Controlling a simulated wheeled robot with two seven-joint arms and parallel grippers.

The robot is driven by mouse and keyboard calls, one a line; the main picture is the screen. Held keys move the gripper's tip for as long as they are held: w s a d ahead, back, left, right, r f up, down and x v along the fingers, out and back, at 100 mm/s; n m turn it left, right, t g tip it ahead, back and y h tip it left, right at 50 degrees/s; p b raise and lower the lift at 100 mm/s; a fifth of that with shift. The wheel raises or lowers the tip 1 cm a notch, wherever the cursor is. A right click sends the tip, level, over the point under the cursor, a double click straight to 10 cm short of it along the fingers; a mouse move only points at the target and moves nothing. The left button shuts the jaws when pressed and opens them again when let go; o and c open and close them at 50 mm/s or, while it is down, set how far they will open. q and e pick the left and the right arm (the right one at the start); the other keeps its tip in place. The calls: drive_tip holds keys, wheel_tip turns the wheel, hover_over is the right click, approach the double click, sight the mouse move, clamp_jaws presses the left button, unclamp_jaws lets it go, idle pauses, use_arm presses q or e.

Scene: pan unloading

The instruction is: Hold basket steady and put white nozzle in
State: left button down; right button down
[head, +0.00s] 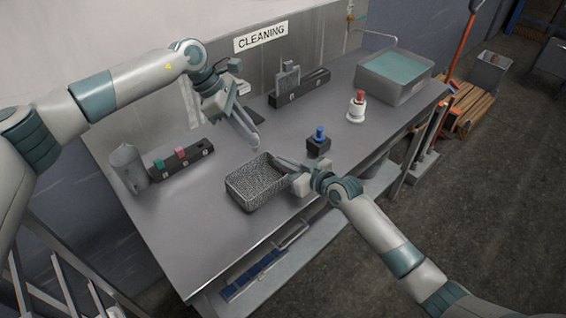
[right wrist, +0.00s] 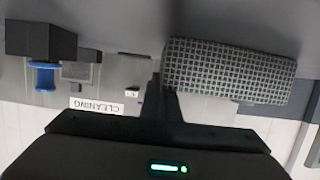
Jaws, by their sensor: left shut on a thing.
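The grey mesh basket (head: 258,196) stands on the metal table, its open top facing up. It shows upside down at the upper right of the right wrist view (right wrist: 232,72). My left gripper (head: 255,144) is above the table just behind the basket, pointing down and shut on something. What it holds is too small and hidden to make out, and I cannot pick out the white nozzle for sure. My right gripper (head: 281,161) is at the basket's right rim. Its fingers (right wrist: 160,83) look together beside the basket wall; I cannot tell whether the rim is between them.
A blue-topped piece on a black block (head: 319,138) stands right of the basket. A white, red-topped piece (head: 357,106) is farther back. A basin (head: 394,75) stands at the far right. A black rack (head: 183,161) and a grey jug (head: 128,167) are at left.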

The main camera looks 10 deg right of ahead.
use_arm(q)
drive_tip(key=shift+d+f, duration=0.1)
drive_tip(key=shift+f, duration=2.1)
drive_tip(key=shift+f, duration=0.15)
drive_tip(key=shift+f, duration=2.15)
drive_tip(key=shift+f, duration=0.15)
drive_tip(key=shift+f, duration=1.3)
drive_tip(key=c, duration=1.5)
unclamp_jaws()
drive_tip(key=shift+c, duration=0.2)
